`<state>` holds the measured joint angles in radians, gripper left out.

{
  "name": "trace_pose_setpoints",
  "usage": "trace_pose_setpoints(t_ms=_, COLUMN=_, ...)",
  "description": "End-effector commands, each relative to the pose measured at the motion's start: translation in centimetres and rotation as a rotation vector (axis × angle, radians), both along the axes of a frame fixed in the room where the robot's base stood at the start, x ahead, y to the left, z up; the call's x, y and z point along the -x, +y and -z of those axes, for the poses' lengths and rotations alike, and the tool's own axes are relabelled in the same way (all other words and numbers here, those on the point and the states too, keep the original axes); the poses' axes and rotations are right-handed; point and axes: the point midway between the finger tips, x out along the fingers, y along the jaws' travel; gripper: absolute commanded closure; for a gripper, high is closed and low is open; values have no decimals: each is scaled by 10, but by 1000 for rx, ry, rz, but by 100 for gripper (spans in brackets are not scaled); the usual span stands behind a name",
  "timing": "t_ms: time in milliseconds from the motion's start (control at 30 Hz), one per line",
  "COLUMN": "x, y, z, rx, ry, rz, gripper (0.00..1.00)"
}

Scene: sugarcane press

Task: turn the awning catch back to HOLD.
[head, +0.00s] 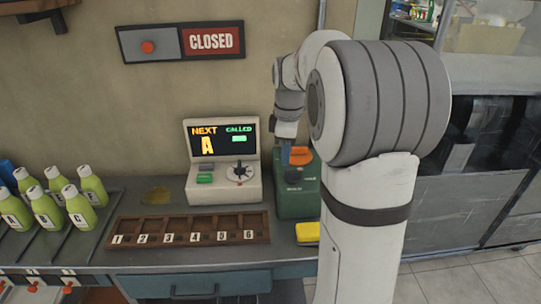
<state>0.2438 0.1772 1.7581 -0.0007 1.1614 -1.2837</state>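A dark green box (294,203) stands on the counter to the right of the display unit. An orange knob or lever (301,155) sits on its top and seems to be the awning catch. Small lettering on the box is too small to read surely, so the catch's setting cannot be told. My gripper (285,156) points down right at the left side of the orange part. Whether it touches the orange part, and whether its fingers are open or shut, cannot be told. My arm hides the box's right side.
A display unit (223,190) with a small lever stands left of the box. A numbered wooden rack (187,228) lies in front. A yellow object (307,232) lies near my arm. Several green bottles (92,187) stand left. A CLOSED sign (212,41) hangs on the wall.

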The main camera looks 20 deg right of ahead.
Motion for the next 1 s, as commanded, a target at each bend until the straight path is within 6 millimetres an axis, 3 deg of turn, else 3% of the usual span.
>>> trace_pose_setpoints(t_ms=100, x=-26, y=-25, z=17, rx=-2, ry=27, rz=-133, gripper=66)
trace_pose_setpoints(t_ms=300, x=-42, y=-43, z=29, rx=-6, ry=45, rz=-246, gripper=66)
trace_pose_setpoints(t_ms=733, x=-42, y=-44, z=89, rx=-8, ry=48, rz=-253, gripper=66)
trace_pose_setpoints(t_ms=1000, x=-42, y=-44, z=104, rx=-6, ry=45, rz=-252, gripper=66)
